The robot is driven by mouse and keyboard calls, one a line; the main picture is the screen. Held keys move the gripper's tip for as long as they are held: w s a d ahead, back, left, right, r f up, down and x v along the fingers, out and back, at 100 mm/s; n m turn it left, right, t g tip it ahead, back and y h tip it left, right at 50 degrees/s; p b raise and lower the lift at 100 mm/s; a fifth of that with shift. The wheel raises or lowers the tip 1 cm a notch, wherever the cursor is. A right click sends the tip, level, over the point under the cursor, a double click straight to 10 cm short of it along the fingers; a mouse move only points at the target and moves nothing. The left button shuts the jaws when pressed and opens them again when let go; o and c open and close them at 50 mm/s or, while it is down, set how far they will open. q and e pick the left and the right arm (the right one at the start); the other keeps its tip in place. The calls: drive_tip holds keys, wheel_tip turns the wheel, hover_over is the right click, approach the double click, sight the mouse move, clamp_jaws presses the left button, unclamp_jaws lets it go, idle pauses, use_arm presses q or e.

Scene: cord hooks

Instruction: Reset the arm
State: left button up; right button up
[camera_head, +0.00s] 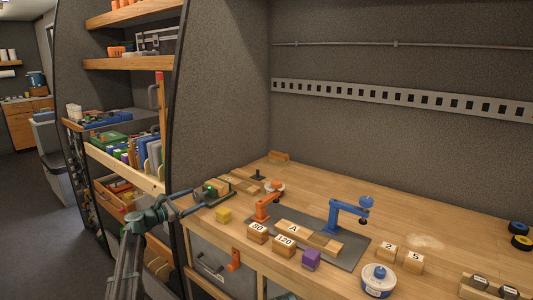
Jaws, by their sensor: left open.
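My left arm comes in from the lower left, and its open, empty left gripper (208,199) is at the left end of the wooden workbench (405,213). Its fingers show small and dark, close to a wooden block at the bench's left end. I cannot tell whether they touch anything. A grey plate (349,258) lies on the bench with an orange arm-like stand (264,207) and a blue arm-like stand (346,210). Both stand upright, to the right of my gripper and apart from it. My right gripper is not in view.
A yellow block (223,215), blocks marked 80 (257,234) and 120 (284,245), and a purple block (311,259) line the front. A white tub (378,280) stands front right. A shelf unit (125,165) rises left. The back right of the bench is mostly clear.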

use_arm(q)
drive_tip(key=shift+f+n, duration=0.1)
drive_tip(key=shift+n, duration=0.9)
drive_tip(key=shift+s+a+n, duration=0.2)
drive_tip(key=shift+s+n, duration=0.05)
drive_tip(key=shift+n, duration=0.05)
drive_tip(key=shift+v, duration=1.6)
